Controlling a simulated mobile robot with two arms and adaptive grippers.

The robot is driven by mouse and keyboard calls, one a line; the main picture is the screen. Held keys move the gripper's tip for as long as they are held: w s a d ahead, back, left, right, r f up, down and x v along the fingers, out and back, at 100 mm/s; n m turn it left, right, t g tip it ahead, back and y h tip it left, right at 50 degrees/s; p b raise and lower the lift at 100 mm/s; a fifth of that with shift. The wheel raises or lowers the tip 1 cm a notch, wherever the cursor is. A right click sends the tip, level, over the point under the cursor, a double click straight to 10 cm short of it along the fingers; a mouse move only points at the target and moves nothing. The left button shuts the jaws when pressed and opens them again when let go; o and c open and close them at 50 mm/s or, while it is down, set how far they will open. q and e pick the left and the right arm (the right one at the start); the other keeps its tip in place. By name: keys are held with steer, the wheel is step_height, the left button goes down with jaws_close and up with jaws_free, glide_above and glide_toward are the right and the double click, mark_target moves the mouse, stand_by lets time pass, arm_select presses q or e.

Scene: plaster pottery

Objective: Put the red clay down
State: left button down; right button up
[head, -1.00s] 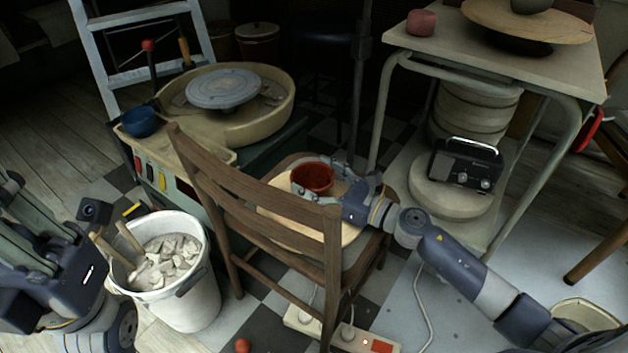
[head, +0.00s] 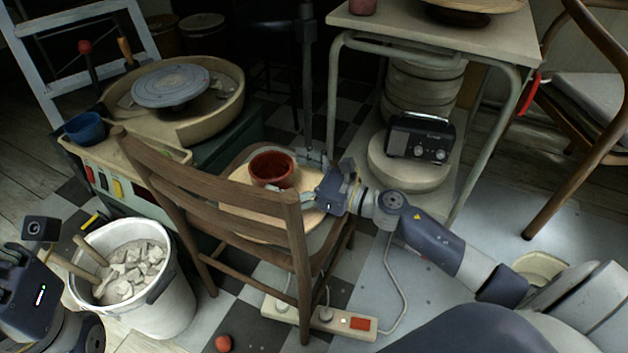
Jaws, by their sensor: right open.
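The red clay (head: 272,170), shaped like an open pot, stands upright on a round pale board (head: 240,222) on the seat of the wooden chair (head: 215,213). My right gripper (head: 308,177) is open just right of the red clay, with a small gap seeming to show between them. The chair's backrest hides part of the board and may hide one finger. My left gripper (head: 28,295) is at the lower left edge, far from the clay; its fingers cannot be made out.
A pottery wheel (head: 172,86) with a blue bowl (head: 85,128) stands behind the chair. A white bucket of clay chunks (head: 165,300) is at left. A table (head: 440,38), a radio (head: 420,140) and a power strip (head: 345,322) are nearby. A red ball (head: 223,343) lies on the floor.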

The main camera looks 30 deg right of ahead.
steer(key=v, duration=0.8)
steer(key=shift+s+d+p, duration=0.2)
steer(key=shift+s+p, duration=0.1)
steer(key=shift+p, duration=0.1)
